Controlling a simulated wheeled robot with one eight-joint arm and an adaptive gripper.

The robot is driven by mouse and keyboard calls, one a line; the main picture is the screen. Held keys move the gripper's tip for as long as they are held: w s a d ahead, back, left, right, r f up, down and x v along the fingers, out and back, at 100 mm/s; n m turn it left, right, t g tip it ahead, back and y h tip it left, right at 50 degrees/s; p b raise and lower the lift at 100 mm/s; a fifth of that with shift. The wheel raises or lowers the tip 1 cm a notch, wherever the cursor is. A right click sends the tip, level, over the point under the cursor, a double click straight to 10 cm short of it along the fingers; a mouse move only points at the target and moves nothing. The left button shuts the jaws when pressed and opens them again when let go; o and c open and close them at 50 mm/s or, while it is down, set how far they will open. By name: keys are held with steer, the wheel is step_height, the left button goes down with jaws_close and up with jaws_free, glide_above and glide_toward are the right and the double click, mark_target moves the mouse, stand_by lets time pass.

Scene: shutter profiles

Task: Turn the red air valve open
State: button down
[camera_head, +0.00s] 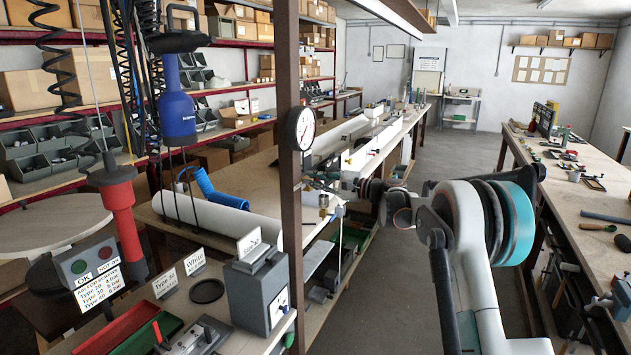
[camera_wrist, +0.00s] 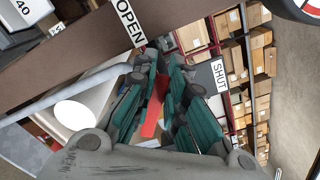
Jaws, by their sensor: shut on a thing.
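The red air valve's handle (camera_wrist: 154,112) shows in the wrist view as a red strip between my gripper's fingers. My gripper (camera_wrist: 158,72) is shut on it, with a green-padded finger on each side. An OPEN label (camera_wrist: 129,20) is beyond the fingertips at the upper left, and a SHUT label (camera_wrist: 219,76) is to the right. The handle lies between the two labels; its far end is partly hidden by the fingers. In the head view my gripper (camera_head: 322,184) is beside the brown post, and I cannot make out the handle there.
The brown post (camera_head: 291,220) carries a round pressure gauge (camera_head: 300,128) just above my gripper. A grey device (camera_head: 256,290) and label cards stand on the near bench. The floor aisle (camera_head: 425,165) is clear.

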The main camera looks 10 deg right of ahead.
steer(key=c, duration=1.6)
jaws_free()
steer(key=v, duration=1.2)
steer(key=shift+c, duration=0.3)
